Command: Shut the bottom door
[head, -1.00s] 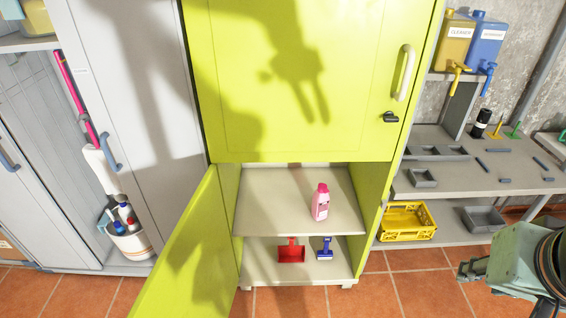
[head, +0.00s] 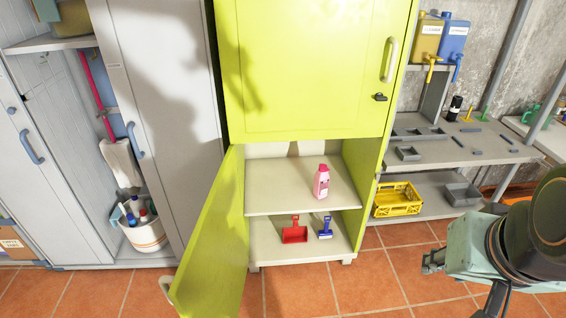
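The bottom door (head: 218,240) of the lime-green cabinet stands wide open, hinged on the cabinet's left side and swung out toward me. Its pale handle (head: 166,288) shows at the door's outer edge, low in the view. The open lower compartment has a shelf (head: 270,198) with a pink bottle (head: 321,182) upright on it. Below are a red dustpan (head: 295,230) and a small blue brush-like tool (head: 326,230). Part of my arm shows at the right, well away from the door.
The upper door (head: 305,70) is shut. Grey lockers (head: 160,110) stand at the left, with a white bucket (head: 146,234) inside one. A grey workbench (head: 455,150) with a yellow crate (head: 398,199) below it stands at the right. The tiled floor (head: 340,285) in front is clear.

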